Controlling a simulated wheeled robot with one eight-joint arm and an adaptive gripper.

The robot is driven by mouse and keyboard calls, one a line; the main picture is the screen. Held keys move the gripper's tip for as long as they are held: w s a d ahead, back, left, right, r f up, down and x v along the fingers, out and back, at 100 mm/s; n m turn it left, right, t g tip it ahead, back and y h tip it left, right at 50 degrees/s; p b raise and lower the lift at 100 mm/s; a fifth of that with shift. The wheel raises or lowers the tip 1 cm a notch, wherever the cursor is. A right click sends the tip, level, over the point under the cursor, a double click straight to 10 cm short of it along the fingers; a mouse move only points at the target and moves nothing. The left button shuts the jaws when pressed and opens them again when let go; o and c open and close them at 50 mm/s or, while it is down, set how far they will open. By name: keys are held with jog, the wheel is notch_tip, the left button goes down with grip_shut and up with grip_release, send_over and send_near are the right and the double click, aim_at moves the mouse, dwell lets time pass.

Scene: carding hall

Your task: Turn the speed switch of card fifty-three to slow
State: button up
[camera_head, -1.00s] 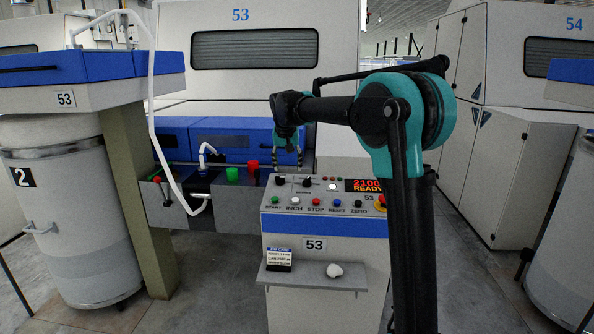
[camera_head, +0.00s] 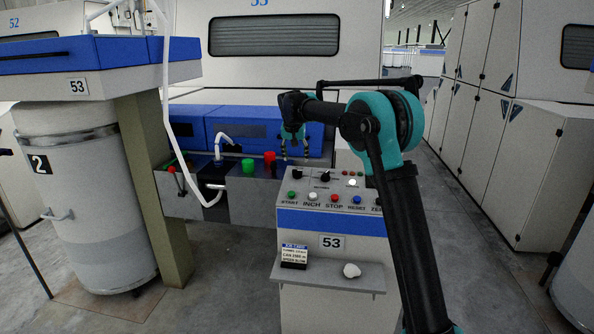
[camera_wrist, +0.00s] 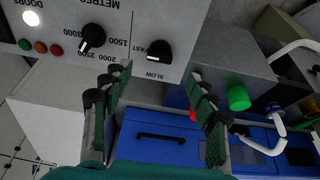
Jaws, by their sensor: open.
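The control panel of card 53 (camera_head: 335,188) stands in front of the machine. The speed switch (camera_head: 296,174) is a black knob at the panel's back left. My gripper (camera_head: 295,150) is above this knob, pointing down. In the wrist view my gripper (camera_wrist: 153,77) is open and empty, its fingertips apart and short of the knob.
A second black knob (camera_wrist: 92,38), with metre numbers, is beside the switch. A row of push buttons (camera_head: 325,202) runs along the panel's front. Red and green buttons (camera_head: 269,157) stand on the machine behind. A small shelf (camera_head: 340,279) holds a sign and a white lump.

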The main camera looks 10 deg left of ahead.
aim_at(297, 171)
jog(key=x, duration=0.8)
jog(key=c, duration=1.2)
